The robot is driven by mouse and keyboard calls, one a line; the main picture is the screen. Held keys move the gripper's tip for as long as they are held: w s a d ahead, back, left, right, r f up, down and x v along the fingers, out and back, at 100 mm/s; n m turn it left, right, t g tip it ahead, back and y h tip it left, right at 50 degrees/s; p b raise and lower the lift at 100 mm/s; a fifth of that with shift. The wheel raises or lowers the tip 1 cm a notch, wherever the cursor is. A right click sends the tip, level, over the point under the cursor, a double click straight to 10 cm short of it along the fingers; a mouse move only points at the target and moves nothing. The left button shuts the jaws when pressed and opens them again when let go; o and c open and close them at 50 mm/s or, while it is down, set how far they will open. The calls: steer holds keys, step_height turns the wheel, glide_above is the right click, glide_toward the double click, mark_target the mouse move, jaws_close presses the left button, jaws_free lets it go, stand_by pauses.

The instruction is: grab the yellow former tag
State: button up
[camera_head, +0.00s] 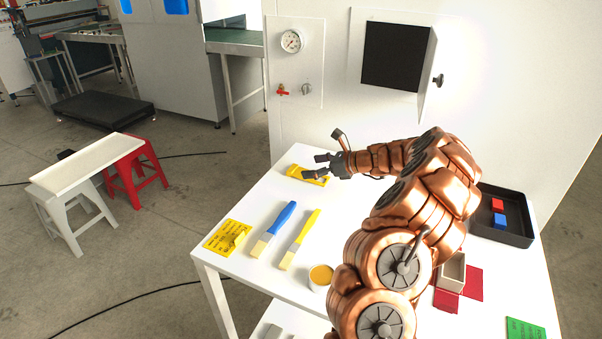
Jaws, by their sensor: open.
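A flat yellow tag (226,236) with dark print lies at the left front corner of the white table, with a small yellow raised piece on it. Another yellow object (296,171) lies near the table's far left edge, partly hidden by my gripper; I cannot tell its exact shape. My gripper (324,150) is open, its fingers spread and pointing left, over or beside this second yellow object. No grip on anything shows. The printed tag is well to the left and front of my gripper.
A black tray (501,232) holds red and blue blocks at right. A white wall panel (342,110) rises behind the table (270,195).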

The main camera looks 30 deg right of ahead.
mark_target(295, 168)
steer(key=shift+p+x, duration=0.3)
steer(key=shift+x, duration=0.7)
steer(key=p+x, duration=0.1)
steer(key=x, duration=0.3)
steer(key=shift+a, duration=0.15)
steer(key=shift+c, duration=0.3)
steer(key=shift+s, duration=0.1)
steer(key=c, duration=1)
steer(key=shift+o, duration=0.2)
steer(key=shift+r, duration=0.15)
